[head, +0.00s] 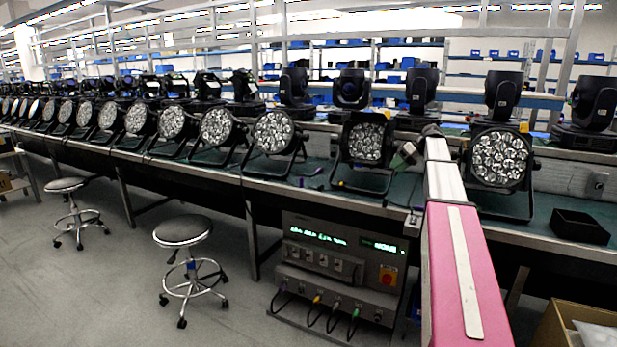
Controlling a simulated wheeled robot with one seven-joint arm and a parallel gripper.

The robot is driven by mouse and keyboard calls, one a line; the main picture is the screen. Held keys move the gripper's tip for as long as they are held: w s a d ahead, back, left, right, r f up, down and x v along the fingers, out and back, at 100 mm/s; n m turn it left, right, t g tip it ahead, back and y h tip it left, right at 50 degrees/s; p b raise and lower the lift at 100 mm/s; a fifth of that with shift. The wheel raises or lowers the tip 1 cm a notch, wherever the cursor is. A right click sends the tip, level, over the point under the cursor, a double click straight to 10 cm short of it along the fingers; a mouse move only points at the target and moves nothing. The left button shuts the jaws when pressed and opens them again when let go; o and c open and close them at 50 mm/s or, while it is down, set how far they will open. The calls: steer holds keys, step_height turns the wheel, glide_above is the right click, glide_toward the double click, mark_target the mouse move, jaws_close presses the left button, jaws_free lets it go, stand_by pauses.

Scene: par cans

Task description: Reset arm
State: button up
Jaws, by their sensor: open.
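My pink and white arm (455,255) reaches up from the bottom right of the head view, over the front of the workbench. At its far end my gripper (401,158) shows small, in front of the bench top and between two par cans. It is open, and I see nothing held in it. The par can to its left (366,140) and the par can to its right (499,158) stand on the bench with their lens faces toward me. Whether the gripper touches the left one cannot be told. My arm hides part of the bench.
A long row of par cans (218,128) runs left along the green-topped bench (315,180). A black tray (579,227) sits at the right. A control unit (338,262) with cables and two stools (183,231) stand in front. A cardboard box (556,328) is bottom right. Floor at left is open.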

steer(key=s+a+f+m+h, duration=0.2)
steer(key=s+a+f, duration=0.3)
steer(key=s+f, duration=0.4)
steer(key=s+a+f+m+g+h, duration=0.15)
steer(key=s+a+f, duration=0.4)
steer(key=f, duration=0.55)
steer(key=s+a+f+m+t+h, duration=0.1)
steer(key=s+a+f+m+h, duration=0.25)
steer(key=s+f, duration=0.6)
steer(key=s+a+f+h, duration=0.1)
steer(key=s+a+f, duration=0.2)
steer(key=s+f, duration=0.4)
steer(key=s, duration=0.4)
steer(key=shift+h, duration=0.4)
steer(key=shift+f+g, duration=0.1)
steer(key=shift+g, duration=0.15)
